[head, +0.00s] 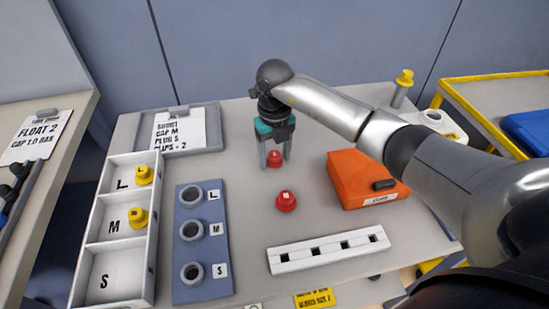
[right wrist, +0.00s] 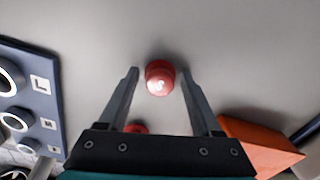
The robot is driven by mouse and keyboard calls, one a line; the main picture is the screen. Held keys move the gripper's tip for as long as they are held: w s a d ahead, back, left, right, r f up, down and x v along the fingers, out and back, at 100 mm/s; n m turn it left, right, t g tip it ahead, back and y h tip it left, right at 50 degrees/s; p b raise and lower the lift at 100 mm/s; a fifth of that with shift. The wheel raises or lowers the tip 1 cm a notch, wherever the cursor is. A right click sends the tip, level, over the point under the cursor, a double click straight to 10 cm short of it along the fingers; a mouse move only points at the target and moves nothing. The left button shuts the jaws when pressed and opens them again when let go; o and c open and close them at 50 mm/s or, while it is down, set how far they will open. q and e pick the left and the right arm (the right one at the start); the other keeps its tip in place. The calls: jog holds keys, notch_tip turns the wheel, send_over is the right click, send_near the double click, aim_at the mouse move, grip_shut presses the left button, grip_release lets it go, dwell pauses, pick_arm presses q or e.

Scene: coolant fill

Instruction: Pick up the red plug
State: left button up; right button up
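Two red plugs stand on the grey table. The far red plug (head: 274,158) is at my right gripper (head: 275,160); in the right wrist view the plug (right wrist: 160,77) shows between the spread fingertips (right wrist: 160,75), with a gap on each side and a pale letter on top. The right gripper is open and points down over it. The near red plug (head: 286,201) stands apart, closer to me; in the right wrist view it is partly hidden by the gripper body (right wrist: 136,128). My left gripper is not in view.
A blue plate with L, M, S rings (head: 203,265) and a white bin (head: 122,282) with yellow caps (head: 143,175) are at left. An orange box (head: 355,178) is right of the plugs. A white slotted bar (head: 328,252) lies in front. A clipboard tray (head: 212,126) is behind.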

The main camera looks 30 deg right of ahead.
grip_shut()
dwell(0.3)
jog(key=shift+r, duration=0.1)
